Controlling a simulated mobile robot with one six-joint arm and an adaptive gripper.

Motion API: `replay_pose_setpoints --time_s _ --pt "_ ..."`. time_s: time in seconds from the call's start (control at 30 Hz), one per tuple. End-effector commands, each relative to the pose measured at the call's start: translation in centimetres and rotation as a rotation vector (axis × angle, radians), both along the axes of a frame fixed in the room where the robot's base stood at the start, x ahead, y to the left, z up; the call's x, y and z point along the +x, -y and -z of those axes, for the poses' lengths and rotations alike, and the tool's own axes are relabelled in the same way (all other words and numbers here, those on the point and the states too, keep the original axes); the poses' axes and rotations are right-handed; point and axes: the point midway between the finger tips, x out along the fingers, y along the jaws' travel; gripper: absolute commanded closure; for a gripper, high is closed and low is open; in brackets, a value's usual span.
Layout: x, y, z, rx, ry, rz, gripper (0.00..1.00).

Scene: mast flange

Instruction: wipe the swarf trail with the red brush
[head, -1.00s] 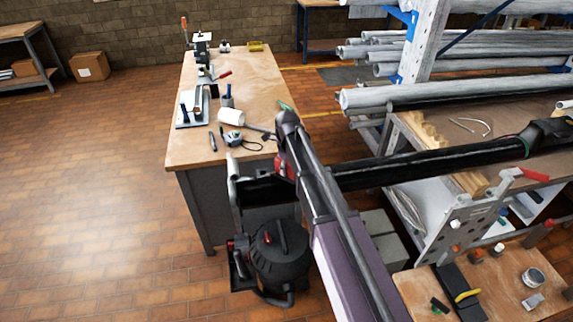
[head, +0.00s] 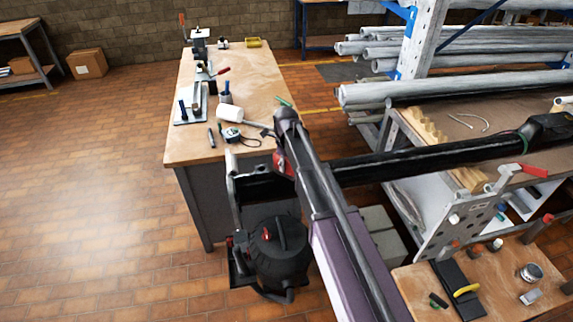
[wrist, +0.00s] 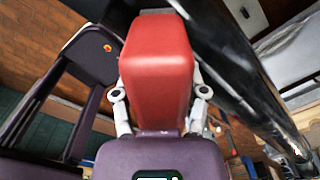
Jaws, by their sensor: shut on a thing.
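The red brush (wrist: 158,75) fills the middle of the wrist view as a rounded red block. My gripper (wrist: 160,95) is shut on it, with a finger on each side. In the head view a small red patch (head: 280,161) shows beside my arm near the dark mast, and my gripper is mostly hidden behind the arm there. The long black mast (head: 430,161) runs across to the right, and its dark surface passes close to the brush in the wrist view. I cannot make out a swarf trail or the brush's bristles, nor tell whether the brush touches anything.
A wooden bench (head: 240,85) with a white mallet (head: 229,114), a tape measure (head: 231,135) and a clamp stands behind the arm. A black shop vacuum (head: 277,250) stands below. A pipe rack (head: 425,45) and a tool table (head: 510,285) crowd the right. Floor at left is clear.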

Motion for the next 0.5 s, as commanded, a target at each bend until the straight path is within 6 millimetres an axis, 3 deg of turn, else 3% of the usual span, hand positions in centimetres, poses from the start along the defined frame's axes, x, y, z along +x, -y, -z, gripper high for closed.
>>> replay_pose_setpoints --time_s 0.5 --pt "3.2 -0.8 -0.2 0.000 0.000 0.000 0.82"
